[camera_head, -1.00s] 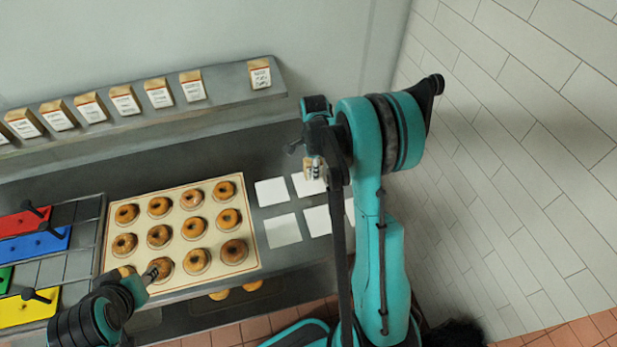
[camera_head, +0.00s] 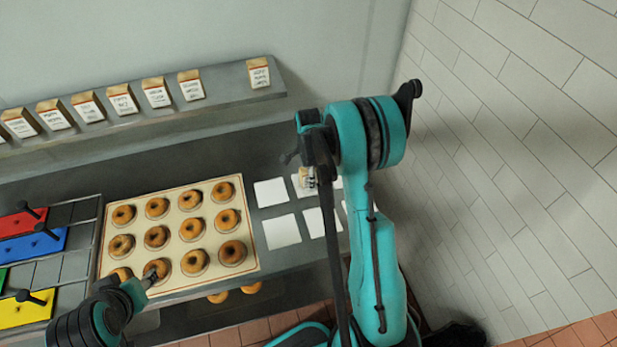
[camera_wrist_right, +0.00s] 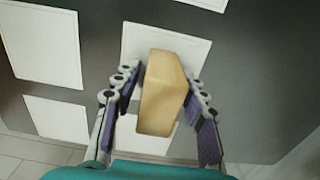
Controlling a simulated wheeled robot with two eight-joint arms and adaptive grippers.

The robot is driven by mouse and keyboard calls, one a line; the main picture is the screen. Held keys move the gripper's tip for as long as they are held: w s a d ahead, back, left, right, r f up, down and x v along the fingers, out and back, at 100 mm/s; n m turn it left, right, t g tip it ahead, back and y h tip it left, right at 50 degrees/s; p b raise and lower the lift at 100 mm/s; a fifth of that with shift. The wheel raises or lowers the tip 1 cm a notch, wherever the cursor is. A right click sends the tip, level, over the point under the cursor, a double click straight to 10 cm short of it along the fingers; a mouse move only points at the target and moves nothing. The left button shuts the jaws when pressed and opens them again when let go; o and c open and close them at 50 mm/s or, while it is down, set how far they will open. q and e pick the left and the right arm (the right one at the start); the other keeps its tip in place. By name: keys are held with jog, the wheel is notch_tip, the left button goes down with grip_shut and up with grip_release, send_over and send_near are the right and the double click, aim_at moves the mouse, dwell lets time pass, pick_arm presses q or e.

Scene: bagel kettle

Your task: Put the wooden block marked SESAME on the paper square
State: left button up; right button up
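A pale wooden block (camera_head: 304,177) is between the fingertips of my right gripper (camera_head: 312,179). In the right wrist view the block (camera_wrist_right: 160,95) sits between the two purple-padded fingers, which close in on it near their tips. Its marking does not show there, and in the head view it is too small to read. Behind it is a white paper square (camera_wrist_right: 133,38), partly hidden by the block. Whether the block touches the paper, I cannot tell. My left gripper (camera_head: 151,277) is low at the left, by the bagel tray; its opening is unclear.
Other paper squares (camera_head: 270,193) lie on the grey counter beside the bagel tray (camera_head: 252,262). Several labelled blocks (camera_head: 191,85) stand on the back shelf (camera_head: 225,85), with a gap near its right end. Coloured panels (camera_head: 30,245) are at left; a tiled wall (camera_head: 520,130) is at right.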

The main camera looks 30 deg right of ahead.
jog(key=shift+r+p, duration=0.3)
jog(key=shift+r, duration=0.2)
notch_tip(320, 180, up, 11)
jog(key=shift+f+p, duration=0.1)
jog(key=shift+p, duration=0.95)
jog(key=shift+s+r, duration=0.1)
jog(key=shift+r, duration=0.25)
jog(key=s+a+r+n+t, duration=0.5)
jog(key=s+a+r+n, duration=0.6)
jog(key=s+n, duration=0.15)
jog(key=s+a+f+n+t, duration=0.1)
jog(key=s+a+n+t, duration=0.1)
jog(key=s+a+n, duration=0.2)
jog(key=s+n, duration=0.2)
jog(key=n, duration=0.2)
jog(key=shift+s+a, duration=0.15)
jog(key=shift+a, duration=0.05)
